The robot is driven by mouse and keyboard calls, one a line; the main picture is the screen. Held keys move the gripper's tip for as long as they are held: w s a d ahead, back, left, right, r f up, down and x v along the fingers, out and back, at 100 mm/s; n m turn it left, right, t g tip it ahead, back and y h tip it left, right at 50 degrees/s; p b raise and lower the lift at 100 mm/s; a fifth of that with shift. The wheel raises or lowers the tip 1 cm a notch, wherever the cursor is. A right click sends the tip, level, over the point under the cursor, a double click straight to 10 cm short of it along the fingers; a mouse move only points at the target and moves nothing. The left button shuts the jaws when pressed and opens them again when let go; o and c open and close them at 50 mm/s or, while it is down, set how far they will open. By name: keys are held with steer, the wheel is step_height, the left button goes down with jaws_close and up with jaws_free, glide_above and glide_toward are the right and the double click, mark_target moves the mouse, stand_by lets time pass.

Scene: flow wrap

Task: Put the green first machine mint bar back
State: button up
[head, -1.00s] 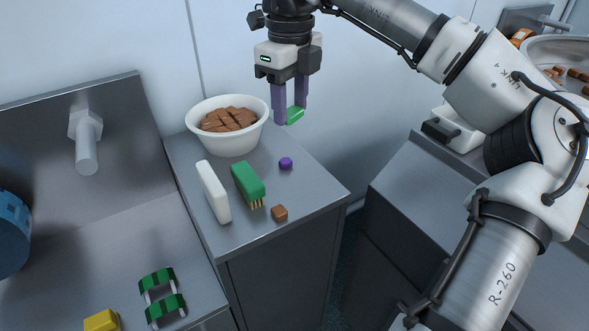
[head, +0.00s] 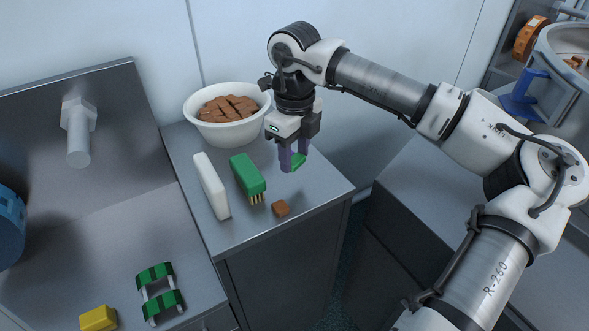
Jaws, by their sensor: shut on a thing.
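A small green bar (head: 298,162), which appears to be the mint bar, is between the purple fingers of my gripper (head: 293,166). My gripper is shut on it and points down over the right part of the grey cabinet top (head: 315,190). The bar is low, close to the surface. I cannot tell whether it touches the top. The fingers partly cover it.
A white bowl of brown pieces (head: 222,134) stands behind left of my gripper. The top's front right corner is clear.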

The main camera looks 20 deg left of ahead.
mark_target(295, 182)
steer(key=shift+f, duration=2.55)
steer(key=o, duration=1)
step_height(295, 182, up, 12)
steer(key=shift+r, duration=0.15)
